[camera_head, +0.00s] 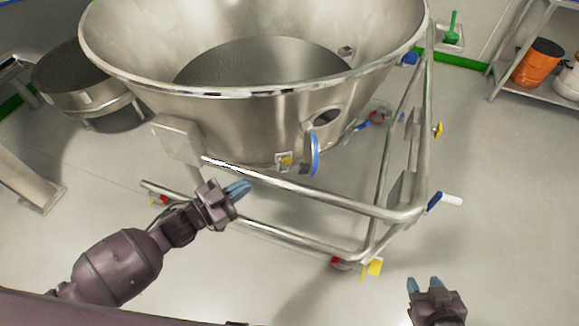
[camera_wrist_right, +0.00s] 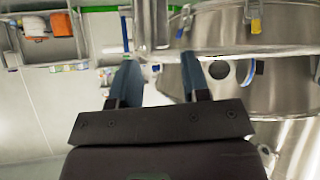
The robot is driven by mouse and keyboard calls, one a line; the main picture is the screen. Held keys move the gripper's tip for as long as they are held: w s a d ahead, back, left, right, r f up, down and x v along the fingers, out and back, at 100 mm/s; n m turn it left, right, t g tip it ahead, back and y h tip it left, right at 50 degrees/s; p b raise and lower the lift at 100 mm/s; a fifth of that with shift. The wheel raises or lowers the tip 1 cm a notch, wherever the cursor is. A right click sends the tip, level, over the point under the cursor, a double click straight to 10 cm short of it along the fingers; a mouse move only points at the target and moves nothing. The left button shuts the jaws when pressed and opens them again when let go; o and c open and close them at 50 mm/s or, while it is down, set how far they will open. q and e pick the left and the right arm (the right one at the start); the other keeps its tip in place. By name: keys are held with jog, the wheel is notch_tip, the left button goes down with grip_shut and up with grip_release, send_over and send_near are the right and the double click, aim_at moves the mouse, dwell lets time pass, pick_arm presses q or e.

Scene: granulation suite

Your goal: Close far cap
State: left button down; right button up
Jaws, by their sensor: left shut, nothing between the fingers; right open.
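A large steel bowl (camera_head: 245,112) on a tubular steel frame fills the upper middle. A round dark port (camera_head: 327,117) is in its side wall, with a blue-edged cap (camera_head: 314,153) swung open beside and below it. The port also shows in the right wrist view (camera_wrist_right: 219,69). My left gripper (camera_head: 240,188) is shut and empty, near the frame's front rail, left of and below the cap. My right gripper (camera_head: 424,283) is open and empty at the lower right, apart from the frame. Its blue fingers (camera_wrist_right: 161,78) also show in the right wrist view.
The front rail (camera_head: 310,189) of the frame lies between my grippers and the bowl. A lever with a white end (camera_head: 450,199) sticks out at the frame's right corner. A shelf with an orange container (camera_head: 537,62) stands at right. Floor right of the frame is clear.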

pick_arm(q)
jog(key=w+a+m+g+h+b, duration=0.2)
jog(key=w+m+g+h, duration=0.1)
jog(key=w+m+g, duration=0.4)
jog(key=g+b, duration=0.1)
jog(key=g, duration=0.1)
send_near(299, 168)
jog(key=x, duration=0.6)
jog(key=shift+w+f, duration=0.1)
jog(key=shift+f, duration=0.1)
jog(key=shift+w+d, duration=0.1)
jog(key=shift+d, duration=0.6)
jog(key=shift+d, duration=0.1)
